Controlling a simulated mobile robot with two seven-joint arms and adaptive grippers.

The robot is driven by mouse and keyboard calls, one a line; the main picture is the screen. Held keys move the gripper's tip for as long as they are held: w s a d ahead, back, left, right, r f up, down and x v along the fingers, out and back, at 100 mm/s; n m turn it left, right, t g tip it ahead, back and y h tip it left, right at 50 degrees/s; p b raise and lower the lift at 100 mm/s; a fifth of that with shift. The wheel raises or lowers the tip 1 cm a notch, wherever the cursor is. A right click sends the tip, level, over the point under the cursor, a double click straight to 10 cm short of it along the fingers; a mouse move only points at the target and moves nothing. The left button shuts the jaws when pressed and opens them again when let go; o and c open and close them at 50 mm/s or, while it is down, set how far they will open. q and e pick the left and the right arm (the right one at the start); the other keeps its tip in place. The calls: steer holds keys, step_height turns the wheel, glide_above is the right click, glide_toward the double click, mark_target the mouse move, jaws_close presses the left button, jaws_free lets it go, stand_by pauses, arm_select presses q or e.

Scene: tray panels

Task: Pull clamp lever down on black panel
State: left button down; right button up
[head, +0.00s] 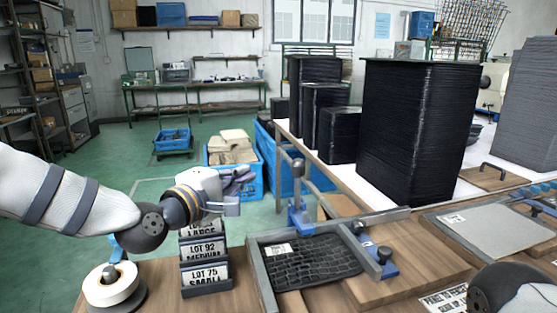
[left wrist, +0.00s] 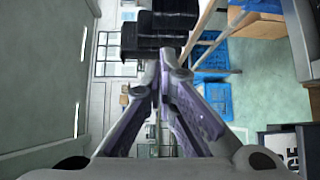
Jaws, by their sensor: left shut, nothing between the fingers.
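A black textured panel (head: 312,262) lies in a grey frame (head: 262,284) on the wooden bench in the head view, with a small white label on it. A blue clamp (head: 298,214) stands at the frame's back edge. Its grey lever (head: 298,172) points up and ends in a round knob. A second blue clamp (head: 386,268) with a dark knob sits at the frame's right side. My left gripper (head: 246,180) is shut and empty, to the left of the upright lever and apart from it. Its closed fingers also show in the left wrist view (left wrist: 162,62). My right gripper is out of view.
Label cards (head: 205,275) in a holder stand below my left gripper. A tape roll (head: 110,286) is at the bench's left. Tall black stacks (head: 418,130) stand behind. A grey panel (head: 492,232) lies to the right. Blue crates (head: 236,178) are on the floor beyond.

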mark_target(298, 186)
arm_select(q)
steer(key=w+d, duration=0.5)
steer(key=d, duration=0.2)
steer(key=shift+w+f, duration=0.15)
steer(key=shift+w, duration=0.25)
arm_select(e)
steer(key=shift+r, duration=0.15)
arm_select(q)
steer(key=shift+d, duration=0.1)
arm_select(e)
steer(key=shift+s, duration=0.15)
